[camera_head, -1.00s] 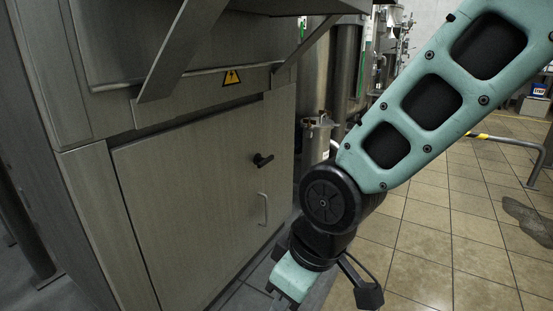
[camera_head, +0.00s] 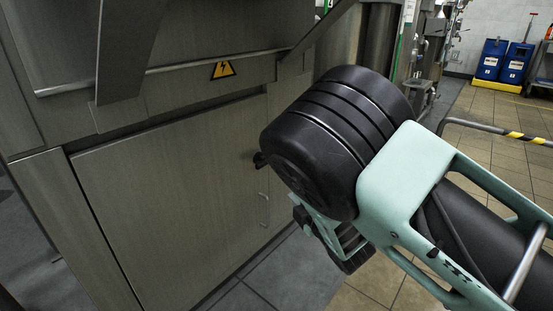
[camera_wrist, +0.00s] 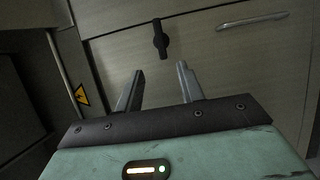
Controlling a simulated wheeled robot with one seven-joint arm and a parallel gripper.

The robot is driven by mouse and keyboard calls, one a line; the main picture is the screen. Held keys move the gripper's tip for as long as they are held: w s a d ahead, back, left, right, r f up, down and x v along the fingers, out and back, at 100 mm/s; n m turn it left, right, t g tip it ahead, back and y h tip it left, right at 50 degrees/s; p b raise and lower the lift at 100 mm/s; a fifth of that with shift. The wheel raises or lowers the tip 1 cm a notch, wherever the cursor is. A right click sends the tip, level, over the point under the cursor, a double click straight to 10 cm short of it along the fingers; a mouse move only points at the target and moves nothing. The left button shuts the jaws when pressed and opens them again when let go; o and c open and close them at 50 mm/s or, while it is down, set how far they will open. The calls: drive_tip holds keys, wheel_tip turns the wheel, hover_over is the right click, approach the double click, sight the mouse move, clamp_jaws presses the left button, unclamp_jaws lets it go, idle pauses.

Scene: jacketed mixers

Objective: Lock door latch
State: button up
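The black door latch (camera_wrist: 161,39) sits on the flat grey metal cabinet door (camera_head: 170,200). In the wrist view it lies just beyond my fingertips, roughly between them and apart from them. In the head view only a small end of the latch (camera_head: 259,160) shows past my arm's black joint. My gripper (camera_wrist: 157,80) is open and empty, with its two grey fingers spread toward the door. In the head view my arm hides most of the gripper.
A metal bar handle (camera_wrist: 252,21) is fixed on the door beside the latch; it also shows in the head view (camera_head: 264,209). A yellow warning sign (camera_head: 222,70) is above the door. Slanted metal brackets jut out above. Open tiled floor lies right, with a rail (camera_head: 500,130).

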drive_tip(key=shift+b+x, duration=3.3)
drive_tip(key=shift+x, duration=5.3)
clamp_jaws()
